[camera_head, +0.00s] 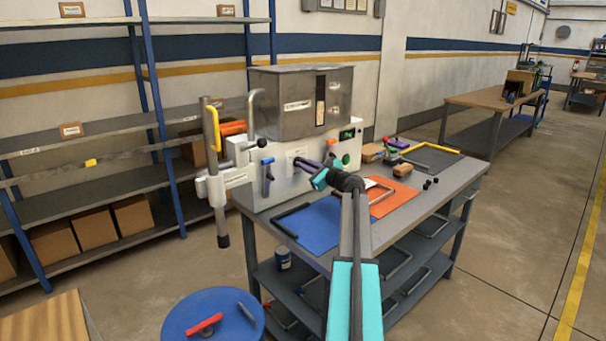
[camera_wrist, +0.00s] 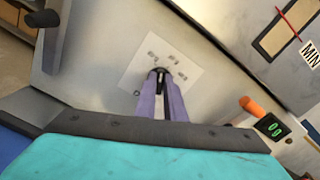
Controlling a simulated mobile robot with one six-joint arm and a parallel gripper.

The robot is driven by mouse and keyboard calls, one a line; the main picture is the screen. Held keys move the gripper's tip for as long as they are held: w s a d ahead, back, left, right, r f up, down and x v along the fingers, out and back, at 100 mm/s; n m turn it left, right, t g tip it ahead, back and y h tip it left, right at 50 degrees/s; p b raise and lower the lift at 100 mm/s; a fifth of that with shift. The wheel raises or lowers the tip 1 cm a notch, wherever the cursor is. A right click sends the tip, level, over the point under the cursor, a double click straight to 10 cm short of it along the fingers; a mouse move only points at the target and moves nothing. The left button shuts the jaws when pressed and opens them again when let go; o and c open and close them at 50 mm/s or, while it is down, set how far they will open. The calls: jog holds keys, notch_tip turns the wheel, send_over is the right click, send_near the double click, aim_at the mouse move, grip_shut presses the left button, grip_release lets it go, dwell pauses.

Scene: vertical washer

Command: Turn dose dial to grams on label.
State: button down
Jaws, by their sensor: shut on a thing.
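The washer (camera_head: 265,190) is a pale cabinet with a grey metal hopper (camera_head: 290,92) on top. My gripper (camera_head: 312,168) reaches its front panel. In the wrist view my gripper's purple fingers (camera_wrist: 161,84) are shut on the dose dial (camera_wrist: 159,72), a small dark knob mostly hidden between the fingertips. Around it is a white dial plate (camera_wrist: 187,62) with several small markings, too blurred to read; the dial's setting cannot be told. A white label (camera_head: 297,105) is on the hopper front, its text too small to read.
An orange-tipped lever (camera_wrist: 250,107) and a green display (camera_wrist: 271,126) are right of the dial. A blue-handled lever (camera_head: 267,168) is on the panel's left. Blue (camera_head: 318,232) and orange (camera_head: 393,198) mats lie on the bench. A blue round-topped stand (camera_head: 190,318) is in front.

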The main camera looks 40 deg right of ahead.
jog(key=n+b, duration=0.4)
jog(key=shift+n+b, duration=0.4)
jog(key=shift+r, duration=0.1)
jog(key=c, duration=1.8)
grip_release()
jog(key=shift+a, duration=0.1)
jog(key=shift+c, duration=0.2)
